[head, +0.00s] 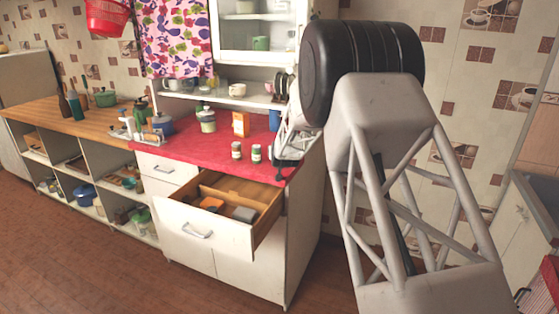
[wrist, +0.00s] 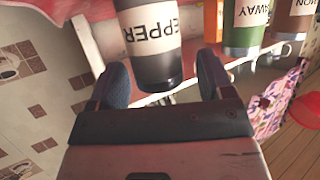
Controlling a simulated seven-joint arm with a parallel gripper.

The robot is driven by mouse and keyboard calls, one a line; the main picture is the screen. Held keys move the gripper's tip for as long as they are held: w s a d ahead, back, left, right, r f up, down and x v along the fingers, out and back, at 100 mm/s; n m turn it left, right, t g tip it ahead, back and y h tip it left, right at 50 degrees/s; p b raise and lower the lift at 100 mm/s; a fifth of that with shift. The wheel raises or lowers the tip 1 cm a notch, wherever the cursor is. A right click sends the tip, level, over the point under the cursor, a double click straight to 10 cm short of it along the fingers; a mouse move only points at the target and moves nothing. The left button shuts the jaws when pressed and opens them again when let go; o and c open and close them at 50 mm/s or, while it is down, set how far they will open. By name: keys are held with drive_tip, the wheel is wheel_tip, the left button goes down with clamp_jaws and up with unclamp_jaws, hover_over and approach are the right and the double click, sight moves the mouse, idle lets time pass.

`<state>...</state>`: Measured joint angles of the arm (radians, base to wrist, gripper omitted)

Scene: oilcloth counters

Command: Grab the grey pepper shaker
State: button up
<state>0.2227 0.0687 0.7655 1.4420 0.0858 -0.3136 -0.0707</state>
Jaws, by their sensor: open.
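The grey pepper shaker (wrist: 150,43) fills the top middle of the wrist view, with a white PEPPER label and a dark end towards my gripper. My gripper (wrist: 164,84) is open, with one finger on each side of the shaker's dark end. Gaps show beside it, and I cannot tell whether either finger touches it. In the head view my gripper (head: 287,165) is over the right end of the red counter (head: 200,151). I cannot make out the pepper shaker there; my gripper probably hides it.
A green caraway jar (wrist: 246,28) and a brown jar (wrist: 293,18) stand beside the shaker. An orange box (head: 240,123) and a blue pot (head: 163,124) stand on the counter. A drawer (head: 205,225) is pulled out below, holding several items.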

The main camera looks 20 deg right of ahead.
drive_tip(key=shift+c, duration=0.5)
drive_tip(key=c, duration=0.9)
drive_tip(key=shift+r, duration=0.1)
drive_tip(key=shift+r, duration=0.35)
wheel_tip(320, 180, up, 3)
drive_tip(key=shift+f, duration=0.1)
drive_tip(key=s+a, duration=0.1)
drive_tip(key=s, duration=0.4)
drive_tip(key=s+a+r, duration=0.1)
drive_tip(key=s, duration=0.4)
drive_tip(key=s+a, duration=0.1)
drive_tip(key=s, duration=0.4)
drive_tip(key=shift+s+a+r, duration=0.15)
drive_tip(key=shift+s+a, duration=0.1)
drive_tip(key=shift+s, duration=0.1)
